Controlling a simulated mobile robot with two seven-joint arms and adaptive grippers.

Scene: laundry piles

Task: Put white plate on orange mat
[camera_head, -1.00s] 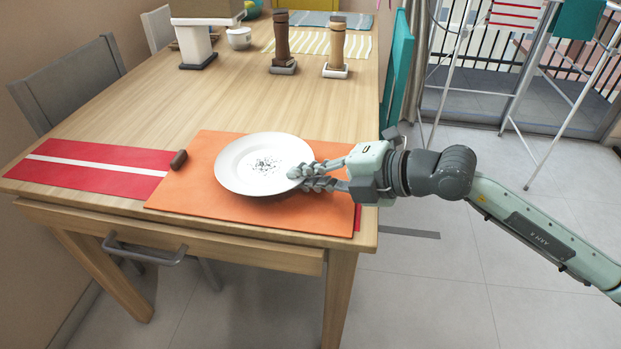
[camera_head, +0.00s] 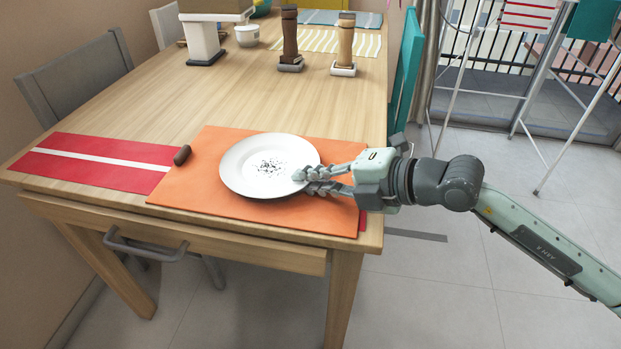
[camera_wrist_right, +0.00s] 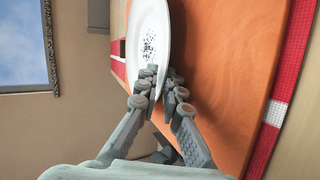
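The white plate (camera_head: 245,178) has dark specks in its middle and sits level, or nearly so, over the orange mat (camera_head: 190,190). I cannot tell whether its whole underside touches the mat. My right gripper (camera_head: 305,181) reaches in from the right, with its fingers at the plate's right rim. In the right wrist view, the fingers (camera_wrist_right: 161,88) are close together on either side of the rim of the plate (camera_wrist_right: 150,22), with the orange mat (camera_wrist_right: 235,70) beside and below it. My left gripper is out of view.
A red mat with a white stripe (camera_head: 90,172) lies to the left, and a small dark cylinder (camera_head: 182,155) lies by the orange mat's left edge. Two mills (camera_head: 289,40) (camera_head: 345,45) and a white cup (camera_head: 247,36) stand farther back. The middle of the wooden table (camera_head: 210,95) is clear.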

